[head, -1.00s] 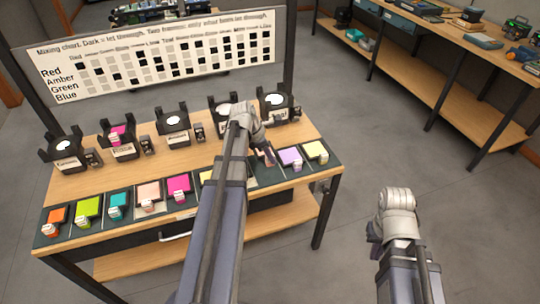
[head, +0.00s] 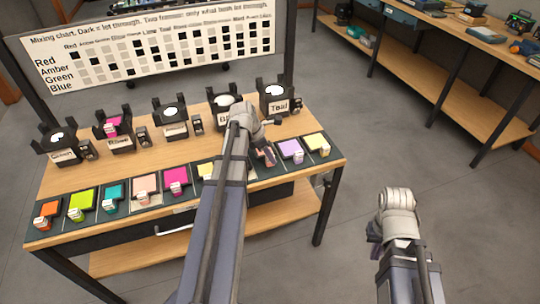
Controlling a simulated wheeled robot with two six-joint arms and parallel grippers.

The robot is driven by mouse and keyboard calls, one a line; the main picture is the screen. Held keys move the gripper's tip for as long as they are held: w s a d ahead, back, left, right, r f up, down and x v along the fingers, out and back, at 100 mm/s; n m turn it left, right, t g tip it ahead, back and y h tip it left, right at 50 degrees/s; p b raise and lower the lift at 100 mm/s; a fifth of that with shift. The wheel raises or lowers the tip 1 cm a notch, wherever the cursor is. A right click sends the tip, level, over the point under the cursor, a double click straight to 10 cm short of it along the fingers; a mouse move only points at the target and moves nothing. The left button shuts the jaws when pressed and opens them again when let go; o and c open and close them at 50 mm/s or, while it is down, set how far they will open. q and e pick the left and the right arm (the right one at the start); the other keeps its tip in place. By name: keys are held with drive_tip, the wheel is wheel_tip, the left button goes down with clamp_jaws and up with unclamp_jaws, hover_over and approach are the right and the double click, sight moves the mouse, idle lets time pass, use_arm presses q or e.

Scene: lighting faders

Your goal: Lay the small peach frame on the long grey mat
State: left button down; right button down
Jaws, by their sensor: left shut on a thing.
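My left gripper (head: 266,151) is low over the right part of the long grey mat (head: 240,211), which runs along the table's front edge. It is shut on a small peach frame (head: 267,158), mostly hidden by the fingers and my arm. I cannot tell whether the frame touches the mat. A larger-looking pale peach frame (head: 146,184) lies on the mat further left. My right gripper (head: 374,236) is off the table to the right; its fingers cannot be made out.
Several coloured frames lie along the mat, with a lavender one (head: 291,147) and a yellow one (head: 317,141) just right of my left gripper. Black lamp holders, including one labelled Teal (head: 275,104), stand behind. A mixing chart (head: 150,50) rises at the back.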

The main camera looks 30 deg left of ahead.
use_arm(q)
drive_tip(key=shift+f+b, duration=1.35)
drive_tip(key=shift+b, duration=0.05)
drive_tip(key=c, duration=0.6)
unclamp_jaws()
drive_tip(key=shift+r, duration=0.15)
drive_tip(key=shift+p+v, duration=3.7)
drive_tip(key=shift+v, duration=0.15)
drive_tip(key=shift+r, duration=0.1)
wheel_tip(320, 180, up, 7)
drive_tip(key=p, duration=0.7)
